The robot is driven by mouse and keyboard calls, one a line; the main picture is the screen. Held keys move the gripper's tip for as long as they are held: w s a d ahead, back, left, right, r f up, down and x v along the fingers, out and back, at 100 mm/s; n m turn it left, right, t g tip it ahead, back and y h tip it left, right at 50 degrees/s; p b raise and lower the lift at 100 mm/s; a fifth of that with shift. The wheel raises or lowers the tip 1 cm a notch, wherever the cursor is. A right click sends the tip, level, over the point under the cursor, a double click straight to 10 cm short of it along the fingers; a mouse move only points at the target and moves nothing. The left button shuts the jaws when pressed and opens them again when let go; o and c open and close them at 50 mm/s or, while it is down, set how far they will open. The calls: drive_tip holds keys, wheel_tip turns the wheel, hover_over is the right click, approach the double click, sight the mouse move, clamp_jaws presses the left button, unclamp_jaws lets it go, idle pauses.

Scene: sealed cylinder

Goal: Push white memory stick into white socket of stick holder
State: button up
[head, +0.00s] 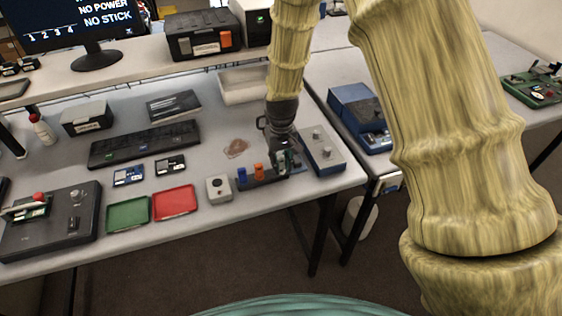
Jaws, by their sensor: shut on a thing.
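The stick holder (257,183) is a dark bar near the front edge of the table. A blue stick (241,174) and an orange stick (259,170) stand upright in its left and middle parts. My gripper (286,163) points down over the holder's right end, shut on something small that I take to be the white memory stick. The fingers hide most of it, and the white socket is hidden too. I cannot tell whether the stick is touching the holder or in it.
A white button box (219,189), a red tray (174,203) and a green tray (128,215) lie to the left. A black keyboard-like unit (145,145) lies behind them. The monitor (80,25) reads NO POWER, NO STICK.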

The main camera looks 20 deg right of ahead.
drive_tip(key=shift+f, duration=0.5)
drive_tip(key=o, duration=0.9)
wheel_tip(320, 180, up, 12)
idle(0.3)
drive_tip(key=shift+d, duration=0.1)
idle(0.4)
